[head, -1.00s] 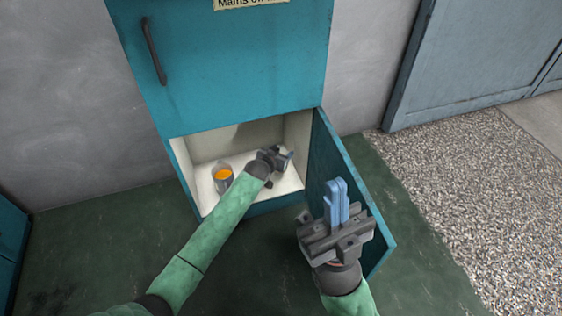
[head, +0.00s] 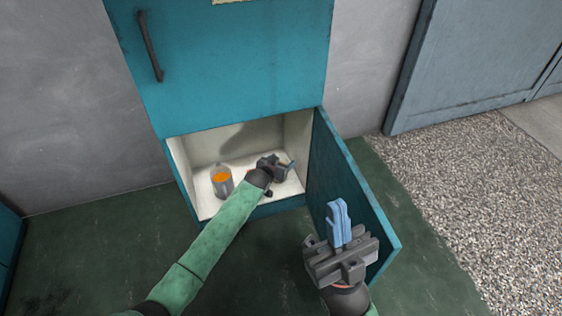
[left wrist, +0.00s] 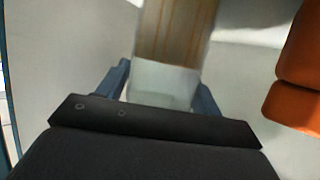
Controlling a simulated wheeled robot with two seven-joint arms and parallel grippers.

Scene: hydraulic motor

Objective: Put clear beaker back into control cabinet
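The control cabinet (head: 215,70) is teal, and its lower compartment stands open, with a pale inside. My left gripper (head: 284,168) is inside that compartment, on its right side. In the left wrist view a see-through object, which looks like the clear beaker (left wrist: 165,85), sits between the spread blue fingers, which appear to touch both its sides. In the head view it is hidden or too faint to make out. My right gripper (head: 338,222) is outside, in front of the open door; its blue fingers are together and empty.
A grey container with orange contents (head: 222,182) stands in the compartment, left of my left gripper. The open cabinet door (head: 350,190) swings out on the right, close to my right gripper. An orange object (left wrist: 298,70) shows at the right of the left wrist view.

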